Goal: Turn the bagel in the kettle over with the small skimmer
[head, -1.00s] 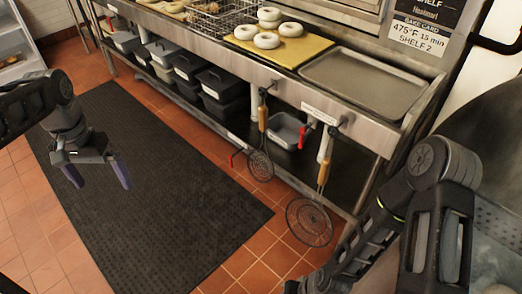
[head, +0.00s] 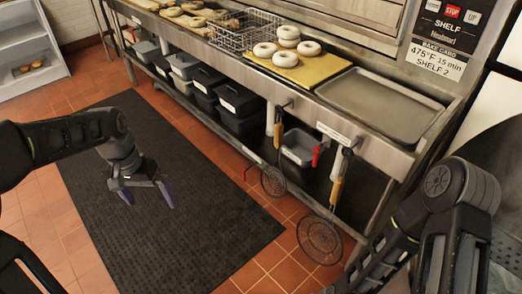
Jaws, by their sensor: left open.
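The small skimmer (head: 273,181), a round dark mesh head on a wooden handle, hangs from the front of the steel counter. A larger skimmer (head: 320,240) hangs to its right. My left gripper (head: 147,196) is open and empty, above the black floor mat and well left of both skimmers. My right arm crosses the lower right, but its gripper is outside the picture. A grey curved surface, perhaps the kettle, shows at the right edge behind my right arm. I see no bagel in a kettle.
Several pale bagels lie on a yellow board (head: 311,70) on the counter, beside an empty metal tray (head: 383,103) and a wire basket (head: 245,30). The black mat (head: 170,225) is clear.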

